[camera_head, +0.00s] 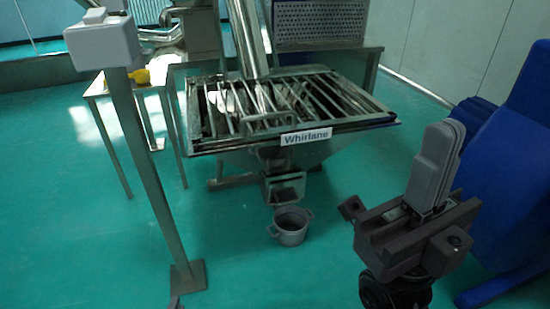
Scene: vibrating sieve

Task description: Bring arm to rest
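My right gripper (446,135) stands at the lower right with its fingers pointing up. Its grey fingers are pressed together with nothing visible between them. It is in front of and to the right of the sieve, apart from it, over the floor. Of my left arm, only a small grey tip (175,302) shows at the bottom edge, near the foot of the post. It looks like part of my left gripper, and the rest is out of frame.
The metal sieve (355,122), labelled "Whirlane", stands in the middle, with a grey pot (291,228) below its outlet. A post with a grey box (103,42) stands left. Blue chairs (510,150) are close on the right. Green floor (245,275) is clear in front.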

